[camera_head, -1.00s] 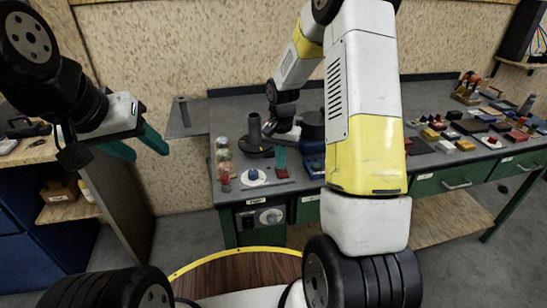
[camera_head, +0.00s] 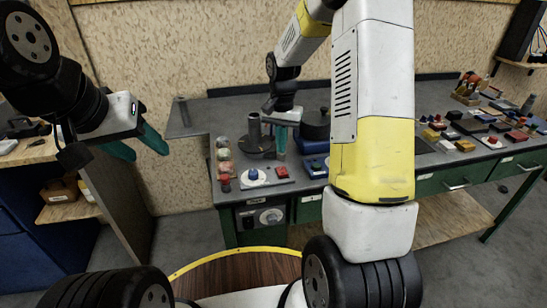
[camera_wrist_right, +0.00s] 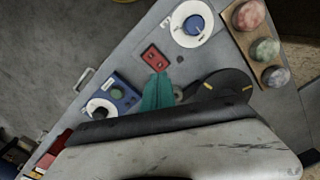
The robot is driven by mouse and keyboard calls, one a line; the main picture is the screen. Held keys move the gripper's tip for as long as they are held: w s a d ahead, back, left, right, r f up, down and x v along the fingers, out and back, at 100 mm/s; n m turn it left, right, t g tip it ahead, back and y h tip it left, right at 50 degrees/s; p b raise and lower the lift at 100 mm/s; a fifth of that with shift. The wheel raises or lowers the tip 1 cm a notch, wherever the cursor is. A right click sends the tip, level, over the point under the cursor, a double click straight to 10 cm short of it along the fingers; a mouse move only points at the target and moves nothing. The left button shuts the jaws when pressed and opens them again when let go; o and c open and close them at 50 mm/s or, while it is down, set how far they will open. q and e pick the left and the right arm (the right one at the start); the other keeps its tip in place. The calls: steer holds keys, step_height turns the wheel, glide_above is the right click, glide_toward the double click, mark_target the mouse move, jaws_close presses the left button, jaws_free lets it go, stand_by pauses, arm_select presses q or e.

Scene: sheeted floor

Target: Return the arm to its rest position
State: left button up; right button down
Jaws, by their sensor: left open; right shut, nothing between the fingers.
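My right arm comes down across the middle of the head view, and its hand hangs over the left part of the grey workbench (camera_head: 222,119). The green fingers of my right gripper (camera_head: 281,154) are shut and empty, pointing down above the bench top. They also show shut in the right wrist view (camera_wrist_right: 160,76), near a red two-button block (camera_wrist_right: 155,57). My left gripper (camera_head: 150,155) is open and empty at the left, in front of the wooden wall. It is apart from the bench.
Near the right gripper are a white disc with a blue knob (camera_head: 253,177), a blue button box (camera_wrist_right: 115,96), a dark post on a round base (camera_head: 254,132) and a rack of coloured balls (camera_wrist_right: 264,50). Several small parts crowd the bench's right side. A shelf unit (camera_head: 70,213) stands at the left.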

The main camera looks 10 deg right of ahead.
steer(key=shift+r, duration=0.1)
steer(key=s+r+n+t, duration=0.3)
steer(key=s+r, duration=0.7)
steer(key=r, duration=0.4)
steer(key=s+a+r+n+t+y, duration=0.1)
steer(key=s+r, duration=0.1)
steer(key=s, duration=0.5)
steer(key=s+a+r+n+t+y, duration=0.1)
steer(key=s+r+n+t, duration=0.1)
steer(key=s, duration=0.5)
steer(key=shift+s+r, duration=0.15)
steer(key=shift+r, duration=0.4)
steer(key=shift+a, duration=0.1)
